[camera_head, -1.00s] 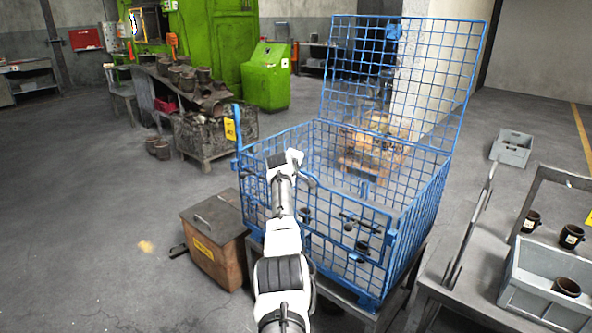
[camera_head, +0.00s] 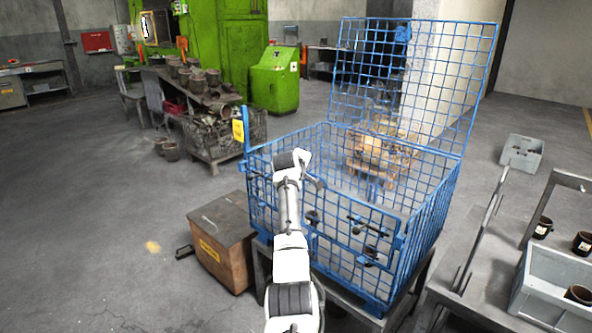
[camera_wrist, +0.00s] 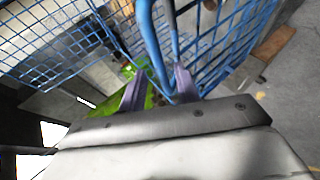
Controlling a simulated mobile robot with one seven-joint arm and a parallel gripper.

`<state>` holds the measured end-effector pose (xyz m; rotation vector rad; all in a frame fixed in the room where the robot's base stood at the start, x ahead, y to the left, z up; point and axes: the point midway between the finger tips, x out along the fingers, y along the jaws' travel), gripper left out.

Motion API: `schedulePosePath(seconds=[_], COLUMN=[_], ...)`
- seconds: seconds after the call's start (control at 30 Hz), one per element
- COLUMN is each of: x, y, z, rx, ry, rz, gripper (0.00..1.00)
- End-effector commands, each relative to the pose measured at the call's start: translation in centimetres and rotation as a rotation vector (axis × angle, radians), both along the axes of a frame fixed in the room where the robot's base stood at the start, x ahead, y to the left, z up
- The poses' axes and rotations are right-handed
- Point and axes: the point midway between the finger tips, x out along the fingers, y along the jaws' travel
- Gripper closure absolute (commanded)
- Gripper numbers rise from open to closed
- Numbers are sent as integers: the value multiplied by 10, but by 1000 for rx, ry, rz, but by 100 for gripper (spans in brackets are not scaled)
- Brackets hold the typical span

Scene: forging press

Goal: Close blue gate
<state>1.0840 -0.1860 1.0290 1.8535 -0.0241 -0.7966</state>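The blue gate (camera_head: 482,90) is a mesh panel standing raised and leaning back at the far side of the blue mesh cage (camera_head: 398,262). The cage's top is open. My arm reaches to the cage's front left part, near its top edge. In the wrist view my gripper (camera_wrist: 160,90) has its two fingers apart, with blue tubes (camera_wrist: 149,35) of the cage or gate showing between and beyond them. I cannot tell whether the fingers touch a tube.
A brown box (camera_head: 222,240) stands left of the cage. A grey table with a bin (camera_head: 548,290) of dark cups is at the right. A green machine (camera_head: 275,80) and a cluttered workbench (camera_head: 205,105) are behind left. Floor at the left is free.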

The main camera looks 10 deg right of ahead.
Motion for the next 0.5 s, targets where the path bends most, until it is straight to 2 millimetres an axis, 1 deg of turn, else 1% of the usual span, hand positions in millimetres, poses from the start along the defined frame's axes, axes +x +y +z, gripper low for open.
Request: schedulePosePath(seconds=[0.23, 0.5], x=[-23, -55], y=[10, 26], z=[13, 35], rx=[0, -1], ry=[-3, -5], rz=[1, 0], gripper=[68, 68])
